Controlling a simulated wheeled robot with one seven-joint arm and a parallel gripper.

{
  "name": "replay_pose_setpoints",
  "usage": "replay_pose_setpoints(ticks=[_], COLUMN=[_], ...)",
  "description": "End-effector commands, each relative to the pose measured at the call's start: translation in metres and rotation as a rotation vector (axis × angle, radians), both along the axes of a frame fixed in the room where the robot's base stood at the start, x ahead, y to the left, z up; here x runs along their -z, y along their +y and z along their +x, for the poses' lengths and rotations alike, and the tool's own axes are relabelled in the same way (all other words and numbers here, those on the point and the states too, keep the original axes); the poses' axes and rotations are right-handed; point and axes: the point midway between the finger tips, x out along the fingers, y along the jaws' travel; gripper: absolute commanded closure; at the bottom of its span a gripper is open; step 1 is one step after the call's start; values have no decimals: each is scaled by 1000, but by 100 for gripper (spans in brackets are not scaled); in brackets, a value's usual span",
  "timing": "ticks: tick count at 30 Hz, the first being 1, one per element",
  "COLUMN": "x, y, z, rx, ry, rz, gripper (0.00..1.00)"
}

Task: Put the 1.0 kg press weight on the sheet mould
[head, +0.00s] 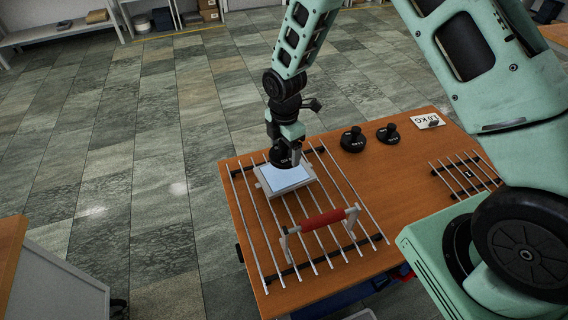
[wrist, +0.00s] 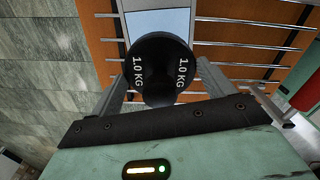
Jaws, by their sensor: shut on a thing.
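My gripper (head: 283,146) is shut on the black 1.0 kg press weight (head: 279,158). In the wrist view the weight (wrist: 161,55) sits between the two fingers, with "1.0 KG" readable twice on its top. The sheet mould (head: 299,186) is a pale frame with a light blue top, lying on the rod rack. The weight is at the far edge of the mould in the head view, and covers part of the mould (wrist: 158,21) in the wrist view. I cannot tell whether the weight touches it.
The rod rack (head: 334,182) lies on the wooden table (head: 402,190). A red-handled bar (head: 322,219) stands on the rack near the mould. Two other black weights (head: 353,140) (head: 388,134) and a "1.0 KG" card (head: 427,121) are to the right. A smaller rack (head: 466,175) lies farther right.

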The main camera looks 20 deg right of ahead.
Motion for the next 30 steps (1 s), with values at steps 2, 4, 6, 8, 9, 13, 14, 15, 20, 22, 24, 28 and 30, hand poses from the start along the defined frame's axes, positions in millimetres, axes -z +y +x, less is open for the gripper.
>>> replay_pose_setpoints(ticks=[2,4,6,8,9,13,14,15,20,22,24,28,30], x=[8,15,20,23,25,40,44,48,62,64,64,64,65], y=[1,0,0,0,0,0,0,0,0,0,0,0,0], z=[1,1,1,1,1,1,1,1,1,2,2,2,2], rx=[-1,-1,-1,-1,-1,-1,0,0,0,0,0,0,0], ry=[-2,-2,-4,-3,-3,-2,-1,-2,-3,-5,-5,-5,-5], rz=[1,0,1,1,1,1,0,1,0,0,1,1,1], gripper=[77,77,77,77,77,77,77,77,77,77,77,77,77])
